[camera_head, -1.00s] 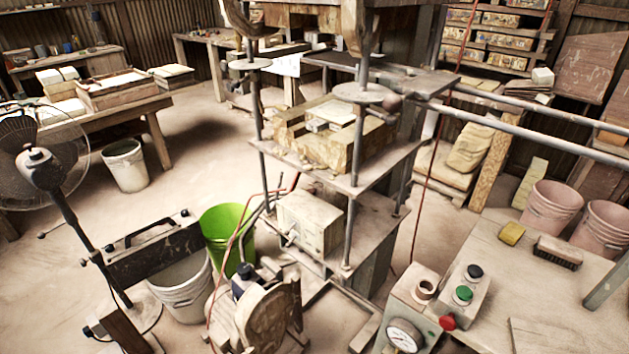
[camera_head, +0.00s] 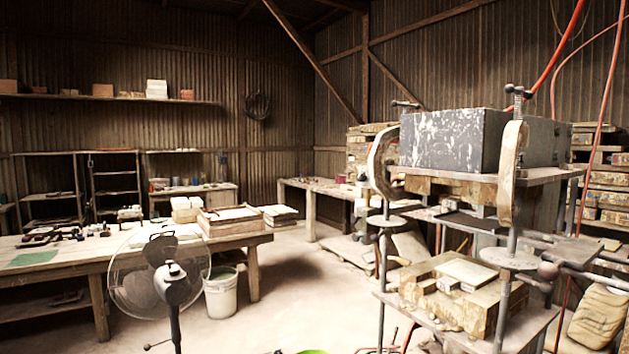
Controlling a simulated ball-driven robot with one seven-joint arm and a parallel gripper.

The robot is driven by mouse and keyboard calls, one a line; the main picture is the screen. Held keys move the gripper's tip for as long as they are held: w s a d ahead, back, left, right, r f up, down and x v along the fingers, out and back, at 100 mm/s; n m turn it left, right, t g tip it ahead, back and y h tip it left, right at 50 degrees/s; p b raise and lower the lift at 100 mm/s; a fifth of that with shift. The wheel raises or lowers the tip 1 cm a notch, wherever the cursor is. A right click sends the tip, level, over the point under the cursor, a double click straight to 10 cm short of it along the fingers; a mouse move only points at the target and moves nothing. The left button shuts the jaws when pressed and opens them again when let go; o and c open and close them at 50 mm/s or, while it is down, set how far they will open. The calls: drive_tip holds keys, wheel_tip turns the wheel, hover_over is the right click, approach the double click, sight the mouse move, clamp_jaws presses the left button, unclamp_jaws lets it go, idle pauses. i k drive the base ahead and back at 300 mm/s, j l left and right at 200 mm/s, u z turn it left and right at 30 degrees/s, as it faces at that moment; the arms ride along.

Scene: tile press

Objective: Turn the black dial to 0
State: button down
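I do not see the black dial in the current view. The control box with its buttons is out of the frame as well. The tile press (camera_head: 540,177) stands at the right, with a grey speckled block (camera_head: 455,140) at its top and a wooden mould (camera_head: 440,310) on its lower plate. My gripper is not in view.
A fan (camera_head: 165,270) stands at the front left, with a white bucket (camera_head: 221,293) behind it. A long wooden table (camera_head: 150,250) holding tiles and tools is at the left. Open dusty floor lies between the table and the press.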

sight(360, 177)
drive_tip(key=i+j, duration=0.65)
drive_tip(key=i+j+u, duration=0.1)
drive_tip(key=i+j, duration=0.5)
drive_tip(key=i, duration=0.2)
